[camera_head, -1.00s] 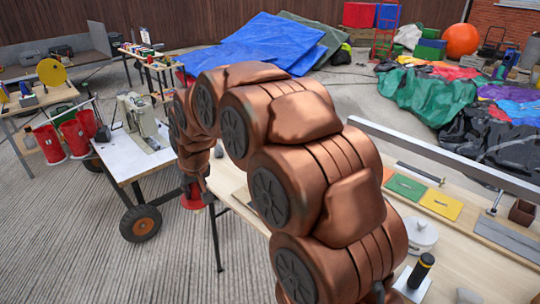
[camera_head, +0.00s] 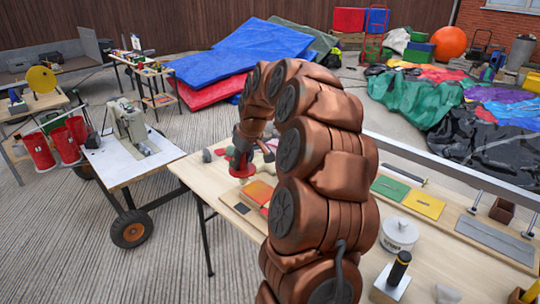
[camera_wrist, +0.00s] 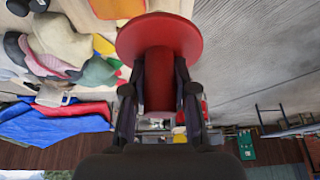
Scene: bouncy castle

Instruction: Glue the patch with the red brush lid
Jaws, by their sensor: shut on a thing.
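The red brush lid (camera_wrist: 158,42), a round disc on a short cylinder, is between the two fingers of my gripper (camera_wrist: 160,92) in the wrist view. In the head view the red lid (camera_head: 241,166) hangs below my gripper (camera_head: 244,146) at the left end of the wooden table (camera_head: 205,172). My gripper is shut on it. No brush bristles can be made out. An orange patch (camera_head: 258,192) lies on the table just in front of the lid; it shows at the top of the wrist view (camera_wrist: 118,8). My arm hides part of the table.
Green (camera_head: 389,188) and yellow (camera_head: 424,204) sheets lie at the back of the table. Grey and pink items (camera_head: 219,153) lie beside the lid. A white-topped cart (camera_head: 125,165) stands left.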

